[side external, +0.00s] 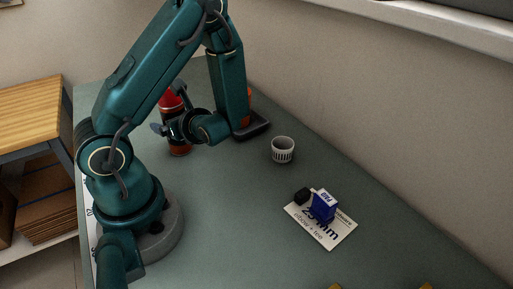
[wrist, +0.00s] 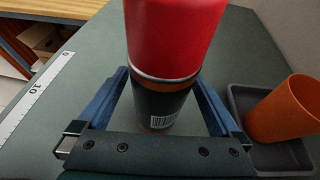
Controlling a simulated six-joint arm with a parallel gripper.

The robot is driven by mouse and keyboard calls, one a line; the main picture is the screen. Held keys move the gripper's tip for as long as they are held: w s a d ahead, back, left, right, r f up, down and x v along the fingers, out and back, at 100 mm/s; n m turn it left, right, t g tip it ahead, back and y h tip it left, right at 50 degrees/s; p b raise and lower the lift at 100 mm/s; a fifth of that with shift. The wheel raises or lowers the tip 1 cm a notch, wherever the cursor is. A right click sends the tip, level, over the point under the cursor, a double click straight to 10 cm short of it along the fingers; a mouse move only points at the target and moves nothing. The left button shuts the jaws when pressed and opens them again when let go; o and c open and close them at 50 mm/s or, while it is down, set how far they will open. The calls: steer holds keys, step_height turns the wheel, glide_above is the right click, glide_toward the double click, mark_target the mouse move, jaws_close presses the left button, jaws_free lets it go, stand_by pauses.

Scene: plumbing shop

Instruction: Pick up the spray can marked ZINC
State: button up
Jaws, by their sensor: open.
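A spray can with a red upper part, an orange-brown band and a black lower part with a barcode stands upright in the wrist view (wrist: 163,105). It also shows in the side view (side external: 179,149), partly covered by my gripper. No ZINC marking is readable on the side I see. My gripper (wrist: 161,78) is open, with its two blue fingers on either side of the can. In the side view my gripper (side external: 171,127) is at the can's body.
An orange cup-like object (wrist: 284,108) sits in a dark tray (wrist: 240,94) right of the can. A ruler (wrist: 38,92) lies left.

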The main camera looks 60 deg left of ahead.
steer(key=shift+x, duration=1.05)
jaws_close()
steer(key=shift+r, duration=0.15)
